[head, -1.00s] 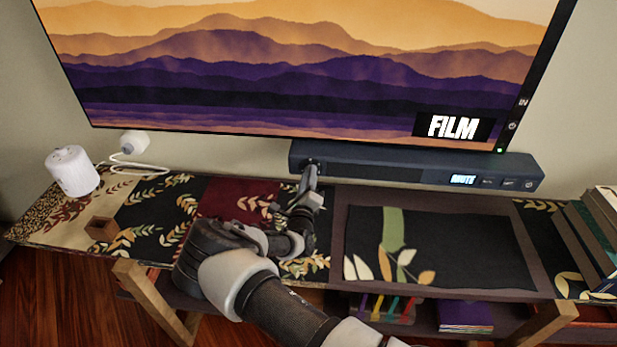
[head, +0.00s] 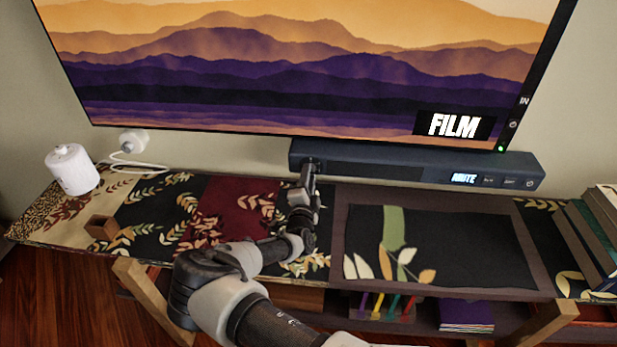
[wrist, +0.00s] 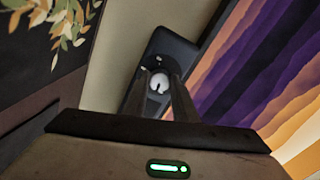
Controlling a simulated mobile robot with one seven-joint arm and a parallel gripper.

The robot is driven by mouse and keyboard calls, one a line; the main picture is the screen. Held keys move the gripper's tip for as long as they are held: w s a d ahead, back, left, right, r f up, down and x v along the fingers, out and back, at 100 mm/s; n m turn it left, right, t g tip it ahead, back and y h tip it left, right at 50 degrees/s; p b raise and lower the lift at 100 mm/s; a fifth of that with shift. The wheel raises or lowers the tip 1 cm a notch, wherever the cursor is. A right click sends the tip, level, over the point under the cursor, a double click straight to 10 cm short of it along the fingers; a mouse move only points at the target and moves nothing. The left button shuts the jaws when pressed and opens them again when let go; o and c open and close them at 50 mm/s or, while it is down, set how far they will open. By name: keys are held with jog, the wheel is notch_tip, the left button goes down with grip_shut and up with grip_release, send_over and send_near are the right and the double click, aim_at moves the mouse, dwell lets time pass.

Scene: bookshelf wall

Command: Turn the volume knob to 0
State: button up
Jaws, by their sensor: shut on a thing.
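The soundbar (head: 400,172) is a long dark bar under the screen, and its small lit display (head: 465,178) appears to read MUTE. The volume knob (wrist: 158,82) is a small round pale-faced knob with a dark mark, on the soundbar's left end. My gripper (head: 309,166) reaches up to that end from the front. In the wrist view its two fingers stand on either side of the knob and are shut on it. In the head view the fingers and wrist hide the knob.
The television (head: 300,70) hangs just above the soundbar and shows the word FILM. A white cylinder (head: 72,168), a white plug with a cable (head: 133,142) and a small wooden block (head: 101,227) are at the left. Books (head: 590,240) stand at the right. The patterned tabletop between is mostly clear.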

jog(key=shift+d+f+n+b, duration=0.1)
jog(key=shift+n+b, duration=0.8)
jog(key=shift+n, duration=3.25)
jog(key=shift+d+n+b, duration=0.1)
jog(key=shift+n+b, duration=0.8)
jog(key=shift+n, duration=3.25)
jog(key=o, duration=1)
jog(key=shift+o, duration=0.2)
jog(key=s, duration=1.7)
jog(key=shift+s+a, duration=0.25)
jog(key=shift+a, duration=0.1)
